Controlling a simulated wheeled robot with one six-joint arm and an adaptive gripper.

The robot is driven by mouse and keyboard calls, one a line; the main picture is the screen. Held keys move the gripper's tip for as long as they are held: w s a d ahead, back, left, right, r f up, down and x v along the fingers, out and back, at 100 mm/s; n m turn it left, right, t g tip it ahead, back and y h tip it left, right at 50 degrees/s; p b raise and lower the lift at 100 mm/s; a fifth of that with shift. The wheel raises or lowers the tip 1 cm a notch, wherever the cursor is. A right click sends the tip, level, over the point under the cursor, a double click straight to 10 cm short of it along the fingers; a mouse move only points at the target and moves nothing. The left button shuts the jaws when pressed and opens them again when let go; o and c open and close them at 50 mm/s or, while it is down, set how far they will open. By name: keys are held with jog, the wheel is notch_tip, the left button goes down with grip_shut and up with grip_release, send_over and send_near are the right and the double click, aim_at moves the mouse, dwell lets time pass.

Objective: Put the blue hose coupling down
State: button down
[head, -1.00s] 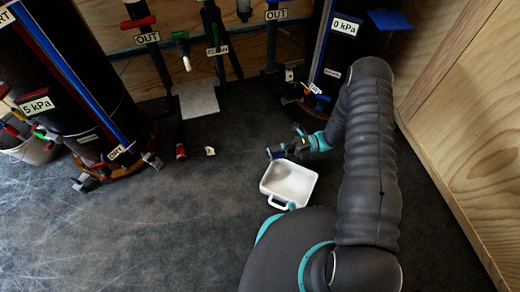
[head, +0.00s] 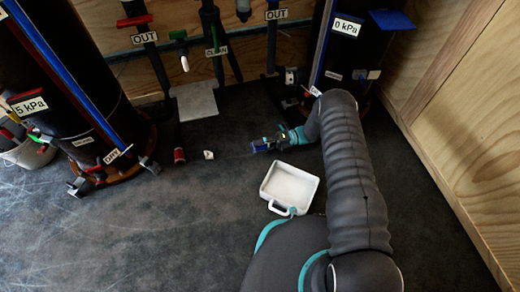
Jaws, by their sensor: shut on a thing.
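The blue hose coupling (head: 257,146) is held at the tip of my gripper (head: 268,144), over the dark floor beyond the white tray. My gripper is small in the head view, and its fingers partly hide the coupling. I cannot tell whether the coupling touches the floor or is held just above it.
A white tray (head: 275,205) with a handle lies on the floor near my base. A red fitting (head: 179,155) and a small white piece (head: 208,155) lie to the left. Black filter columns (head: 60,60) stand behind. A wooden wall (head: 465,150) is at the right.

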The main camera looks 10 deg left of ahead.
jog(key=shift+f, duration=1)
jog(key=shift+f, duration=0.6)
jog(key=c, duration=0.6)
grip_release()
jog(key=shift+c, duration=0.2)
jog(key=shift+r, duration=0.5)
jog(key=v, duration=1.2)
jog(key=shift+r, duration=0.1)
